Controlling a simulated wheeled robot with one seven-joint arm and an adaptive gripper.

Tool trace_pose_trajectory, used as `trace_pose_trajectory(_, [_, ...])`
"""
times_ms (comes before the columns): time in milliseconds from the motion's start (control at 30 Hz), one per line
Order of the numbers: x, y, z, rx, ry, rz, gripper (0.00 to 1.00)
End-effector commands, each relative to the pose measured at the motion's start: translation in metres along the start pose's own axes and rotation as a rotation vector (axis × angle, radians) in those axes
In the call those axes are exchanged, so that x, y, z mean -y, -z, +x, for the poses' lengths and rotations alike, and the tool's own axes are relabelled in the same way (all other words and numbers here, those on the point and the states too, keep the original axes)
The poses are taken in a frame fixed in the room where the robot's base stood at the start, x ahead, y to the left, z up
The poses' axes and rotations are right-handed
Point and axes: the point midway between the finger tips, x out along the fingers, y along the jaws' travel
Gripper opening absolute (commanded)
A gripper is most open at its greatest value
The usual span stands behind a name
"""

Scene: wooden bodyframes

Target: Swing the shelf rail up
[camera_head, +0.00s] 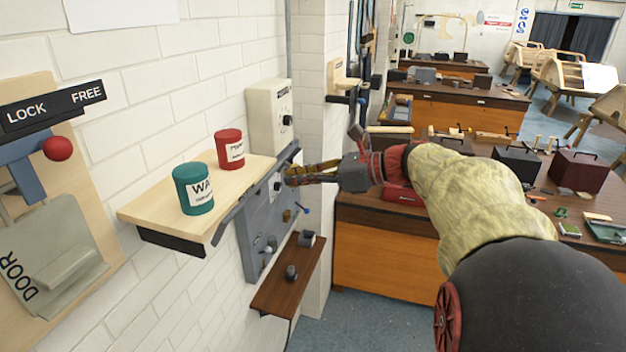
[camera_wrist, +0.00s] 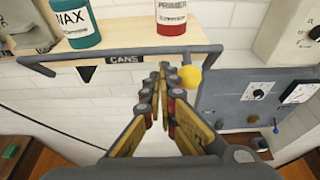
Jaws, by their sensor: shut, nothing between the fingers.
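The shelf rail (camera_wrist: 170,51) is a dark grey bar running along the front edge of the pale wooden shelf (camera_head: 142,209), with bent ends; it also shows in the head view (camera_head: 229,215). A label reading CANS sits on or just beneath it. A yellow ball knob (camera_wrist: 190,76) is just below the rail toward its right end. My gripper (camera_wrist: 164,76) is shut and empty, its fingertips just left of the knob and below the rail. I cannot tell whether they touch. In the head view my gripper (camera_head: 290,175) is at the shelf's far front corner.
A teal WAX can (camera_head: 193,190) and a red PRIMER can (camera_head: 229,149) stand on the shelf. A grey panel with dials (camera_head: 262,225) is on the wall right of the shelf, above a small brown ledge (camera_head: 290,284). Workbenches stand behind my arm.

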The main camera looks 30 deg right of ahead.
Motion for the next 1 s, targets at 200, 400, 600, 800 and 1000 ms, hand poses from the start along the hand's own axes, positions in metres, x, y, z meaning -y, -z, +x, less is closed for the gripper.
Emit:
trace_pose_trajectory(200, [0.0001, -0.0066, 0.0069, 0.000, 0.001, 0.000, 0.00])
trace_pose_trajectory(400, [0.0002, -0.0065, 0.0070, 0.000, 0.001, 0.000, 0.00])
trace_pose_trajectory(600, [-0.0003, -0.0069, 0.0072, -0.002, 0.001, 0.000, 0.00])
trace_pose_trajectory(800, [-0.0018, -0.0079, 0.0080, -0.006, 0.000, 0.000, 0.00])
trace_pose_trajectory(1000, [-0.0046, -0.0097, 0.0098, -0.015, -0.001, 0.000, 0.00])
